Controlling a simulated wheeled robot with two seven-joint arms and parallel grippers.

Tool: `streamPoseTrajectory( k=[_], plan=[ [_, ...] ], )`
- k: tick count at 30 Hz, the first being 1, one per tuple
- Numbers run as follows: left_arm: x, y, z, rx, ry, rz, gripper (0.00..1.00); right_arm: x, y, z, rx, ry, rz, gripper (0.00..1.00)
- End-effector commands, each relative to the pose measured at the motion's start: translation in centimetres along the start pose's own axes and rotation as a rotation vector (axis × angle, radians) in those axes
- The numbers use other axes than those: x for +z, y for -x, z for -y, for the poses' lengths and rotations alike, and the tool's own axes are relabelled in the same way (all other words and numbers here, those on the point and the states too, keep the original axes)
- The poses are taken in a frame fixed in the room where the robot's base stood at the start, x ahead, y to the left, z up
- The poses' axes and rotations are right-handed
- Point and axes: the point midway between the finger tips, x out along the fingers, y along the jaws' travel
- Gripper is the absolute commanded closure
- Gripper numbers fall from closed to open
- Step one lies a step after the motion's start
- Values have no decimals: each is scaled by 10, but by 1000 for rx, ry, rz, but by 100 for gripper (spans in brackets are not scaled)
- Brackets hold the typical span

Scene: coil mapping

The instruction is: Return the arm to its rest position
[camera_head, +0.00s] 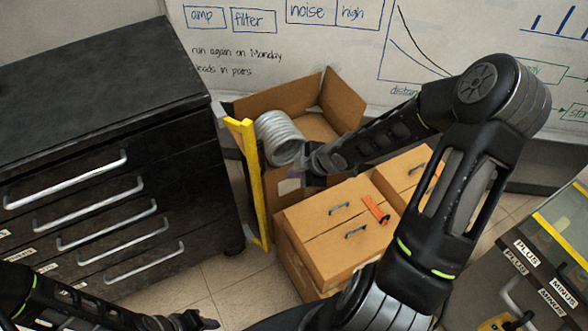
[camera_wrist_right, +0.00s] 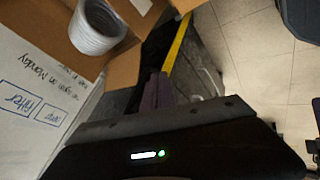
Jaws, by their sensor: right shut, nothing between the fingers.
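My right arm (camera_head: 420,220) reaches from the lower right, bends at a high elbow and points left. My right gripper (camera_head: 314,168) is beside a grey ribbed coil (camera_head: 278,135), at its lower right. In the right wrist view the two fingers (camera_wrist_right: 158,92) are together with nothing between them, and the coil (camera_wrist_right: 97,28) is beyond them at the upper left. The coil is at the open cardboard box; what supports it is unclear. My left gripper (camera_head: 205,321) is low at the left near the bottom edge, partly cut off; its jaws are not clear.
A black drawer cabinet (camera_head: 90,80) stands at left. A yellow upright strip (camera_head: 252,185) stands before the open cardboard box (camera_head: 343,100). Closed cartons (camera_head: 310,235) lie below my right forearm. A labelled grey case (camera_head: 555,225) is at right. A whiteboard (camera_head: 240,50) stands behind.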

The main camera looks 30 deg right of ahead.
Motion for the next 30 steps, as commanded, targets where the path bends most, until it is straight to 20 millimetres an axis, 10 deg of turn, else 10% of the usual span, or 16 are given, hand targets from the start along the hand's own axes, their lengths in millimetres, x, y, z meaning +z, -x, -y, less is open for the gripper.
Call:
streamPoseTrajectory(
  k=[14,20,25,30],
  plan=[
    [0,0,0,0,0,0,64,0,-1,0,0,-18,-1,100],
    [0,-1,0,0,0,0,64,-2,-1,0,25,-334,-24,100],
    [0,-1,0,0,0,0,64,-14,-29,60,-59,-955,-29,100],
    [0,0,0,0,0,0,64,-51,-62,172,-219,-1444,125,100]
  ],
)
